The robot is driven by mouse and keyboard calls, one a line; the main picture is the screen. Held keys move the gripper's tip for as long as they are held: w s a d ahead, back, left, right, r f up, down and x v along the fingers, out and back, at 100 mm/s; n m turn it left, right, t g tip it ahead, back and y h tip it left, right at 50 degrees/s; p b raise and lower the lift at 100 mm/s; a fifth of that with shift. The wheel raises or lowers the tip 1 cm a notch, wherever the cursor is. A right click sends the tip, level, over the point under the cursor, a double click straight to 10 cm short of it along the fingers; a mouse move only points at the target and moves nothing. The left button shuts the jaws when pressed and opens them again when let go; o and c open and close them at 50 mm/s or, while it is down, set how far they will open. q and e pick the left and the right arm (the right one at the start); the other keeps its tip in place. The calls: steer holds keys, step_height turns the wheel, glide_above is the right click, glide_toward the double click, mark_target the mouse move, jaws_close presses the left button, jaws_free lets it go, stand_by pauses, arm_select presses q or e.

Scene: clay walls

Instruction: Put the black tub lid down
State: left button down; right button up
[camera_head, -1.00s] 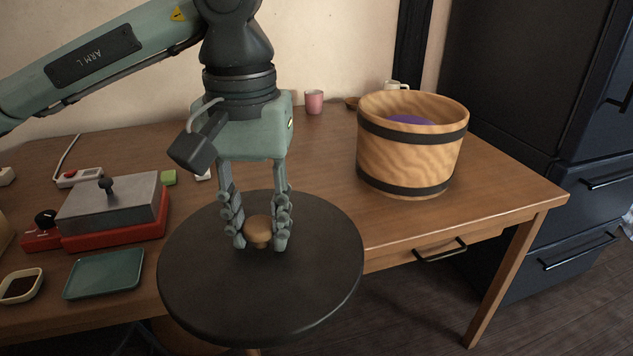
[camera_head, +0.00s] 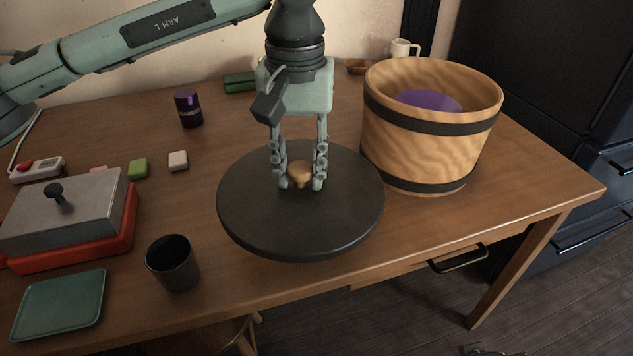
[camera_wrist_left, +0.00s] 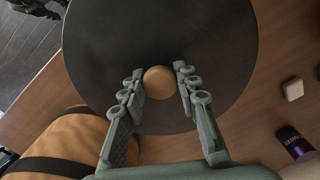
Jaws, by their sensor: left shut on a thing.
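The black tub lid (camera_head: 300,225) is a wide dark disc with a round wooden knob (camera_head: 300,172). My left gripper (camera_head: 301,180) is shut on the knob from above, with a finger on each side. The lid is over the table, left of the wooden tub; I cannot tell whether it touches the tabletop. In the left wrist view the lid (camera_wrist_left: 160,40) fills the upper middle and the knob (camera_wrist_left: 159,82) sits between the fingers. The wooden tub (camera_head: 425,150) stands open with something purple inside. My right gripper is not in view.
A dark cup (camera_head: 173,264) stands left of the lid near the front edge. A green tray (camera_head: 60,305) and a lidded grey and red box (camera_head: 65,215) are at the left. A purple can (camera_head: 188,108) stands behind. The table's right end (camera_head: 530,180) is bare.

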arm_select(q)
steer(key=w+d+f, duration=0.2)
steer(key=w, duration=0.1)
steer(key=shift+w+d, duration=0.1)
steer(key=shift+w+f, duration=0.1)
steer(key=shift+f, duration=0.1)
step_height(320, 180, down, 3)
steer(key=shift+f+p, duration=0.1)
steer(key=shift+p, duration=0.3)
steer(key=shift+f, duration=0.35)
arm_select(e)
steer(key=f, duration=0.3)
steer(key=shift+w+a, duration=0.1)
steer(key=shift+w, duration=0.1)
arm_select(q)
steer(key=shift+f, duration=0.1)
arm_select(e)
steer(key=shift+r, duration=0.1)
arm_select(q)
steer(key=c, duration=1.2)
jaws_free()
steer(key=shift+o, duration=0.3)
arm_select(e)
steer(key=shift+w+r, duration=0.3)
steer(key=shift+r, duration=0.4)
